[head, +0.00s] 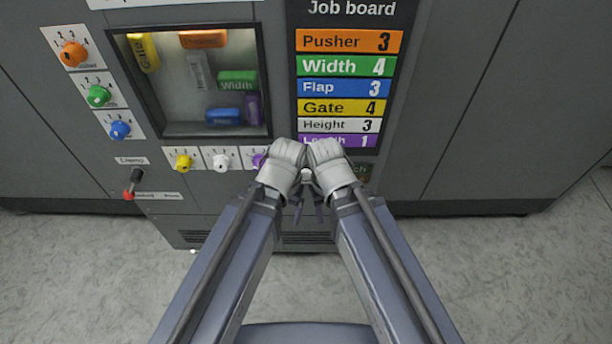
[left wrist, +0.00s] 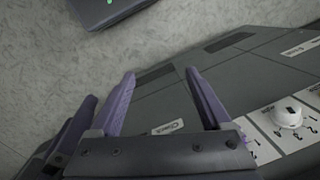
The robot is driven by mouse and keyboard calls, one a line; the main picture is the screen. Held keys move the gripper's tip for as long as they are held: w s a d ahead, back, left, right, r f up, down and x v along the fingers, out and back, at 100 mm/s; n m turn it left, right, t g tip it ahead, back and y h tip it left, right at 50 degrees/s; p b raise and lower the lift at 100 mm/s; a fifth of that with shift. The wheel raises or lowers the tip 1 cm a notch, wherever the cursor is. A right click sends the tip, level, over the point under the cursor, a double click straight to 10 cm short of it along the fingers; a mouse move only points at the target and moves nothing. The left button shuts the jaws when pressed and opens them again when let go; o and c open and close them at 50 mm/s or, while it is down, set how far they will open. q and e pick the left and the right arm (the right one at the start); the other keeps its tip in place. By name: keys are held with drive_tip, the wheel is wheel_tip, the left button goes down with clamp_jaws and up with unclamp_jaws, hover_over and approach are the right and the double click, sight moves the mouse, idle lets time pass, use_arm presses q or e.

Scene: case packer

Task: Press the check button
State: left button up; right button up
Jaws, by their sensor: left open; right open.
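A white label reading "Check" (left wrist: 165,127) shows on the grey panel in the left wrist view, between the fingers of my left gripper (left wrist: 165,85). The button itself cannot be made out there. In the head view my left gripper (head: 294,206) and right gripper (head: 321,208) hang close side by side in front of the machine, below the job board (head: 410,60). Both are open and empty. My wrists cover the panel behind them, where the check button may be hidden. I cannot tell whether either gripper touches the panel.
Orange (head: 74,54), green (head: 98,96), blue (head: 120,130), yellow (head: 184,162) and white (head: 221,162) knobs line the window (head: 200,131). A purple knob (head: 259,160) is beside my left wrist. A red-tipped clamp lever (head: 132,184) is at lower left. Open floor lies in front.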

use_arm(q)
clamp_jaws()
idle(0.5)
idle(1.1)
